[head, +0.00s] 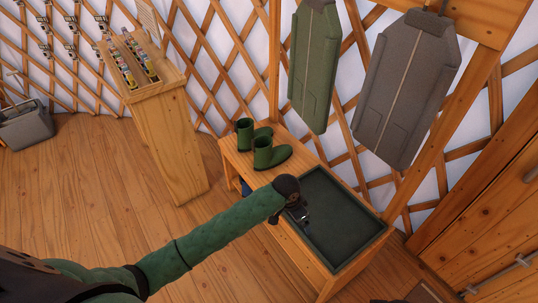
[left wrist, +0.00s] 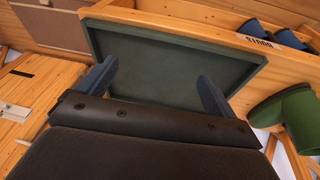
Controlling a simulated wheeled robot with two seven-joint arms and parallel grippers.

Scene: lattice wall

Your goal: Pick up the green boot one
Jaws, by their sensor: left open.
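Two green boots stand side by side at the left end of the wooden bench in the head view, a farther boot (head: 246,133) and a nearer boot (head: 272,154). My left gripper (head: 301,214) is over the near left edge of the dark green tray (head: 347,267), to the right of and nearer than the boots. In the left wrist view its two fingers (left wrist: 155,84) are apart with nothing between them, and the tray lies beyond them. One green boot (left wrist: 284,108) shows at the right edge, clear of the fingers. My right gripper is not in view.
The wooden bench (head: 232,160) stands against the lattice wall. Blue things (left wrist: 290,38) sit by a lettered label under its top. A green garment (head: 315,70) and a grey garment (head: 404,90) hang above. A wooden stand (head: 165,130) is at left, with open floor between.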

